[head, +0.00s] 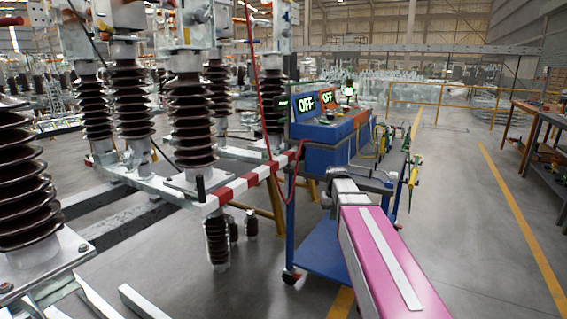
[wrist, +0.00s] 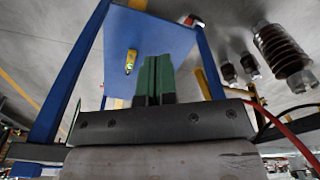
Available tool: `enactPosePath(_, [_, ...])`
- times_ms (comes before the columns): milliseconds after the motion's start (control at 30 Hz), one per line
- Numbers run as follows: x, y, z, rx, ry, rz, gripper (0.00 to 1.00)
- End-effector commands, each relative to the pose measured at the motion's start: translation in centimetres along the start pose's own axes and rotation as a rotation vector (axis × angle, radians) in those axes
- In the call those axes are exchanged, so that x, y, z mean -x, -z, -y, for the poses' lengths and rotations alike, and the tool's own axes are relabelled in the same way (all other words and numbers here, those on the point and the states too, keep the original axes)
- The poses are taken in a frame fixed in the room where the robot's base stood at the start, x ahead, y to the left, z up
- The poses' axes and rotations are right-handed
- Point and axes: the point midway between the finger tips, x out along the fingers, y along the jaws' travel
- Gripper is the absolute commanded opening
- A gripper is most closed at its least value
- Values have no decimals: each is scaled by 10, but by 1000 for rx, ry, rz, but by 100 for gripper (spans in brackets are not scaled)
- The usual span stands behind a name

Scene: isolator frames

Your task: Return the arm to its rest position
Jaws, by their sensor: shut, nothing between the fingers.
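My arm, with a pink link and grey joints, reaches forward in the lower right of the head view, in front of the blue trolley (head: 327,245). In the wrist view my gripper (wrist: 154,62) has two green fingers pressed together with nothing between them. Behind the fingers is a blue panel of the trolley (wrist: 172,33), flanked by its blue posts. A small yellow item (wrist: 130,62) shows just left of the fingers; I cannot tell how far off it is. My fingers are not clearly visible in the head view.
Insulator columns (head: 190,120) stand on a frame at left, with a red-and-white bar (head: 250,184) reaching the trolley. Displays (head: 306,103) reading OFF and hanging cables with yellow-green handles (head: 413,172) are on the trolley. A workbench (head: 545,115) stands far right; the floor (head: 470,220) between is clear.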

Motion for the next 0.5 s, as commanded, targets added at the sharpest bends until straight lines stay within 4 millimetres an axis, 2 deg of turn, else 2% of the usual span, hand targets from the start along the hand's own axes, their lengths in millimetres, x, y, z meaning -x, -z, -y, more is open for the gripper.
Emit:
enactPosePath(33, [-18, -22, 1, 0, 0, 10, 0])
enactPosePath(200, [-68, -72, 2, 0, 0, 26, 0])
enactPosePath(400, [-116, -132, 4, 0, 0, 44, 0])
enactPosePath(500, [-132, -156, 4, 0, -1, 50, 0])
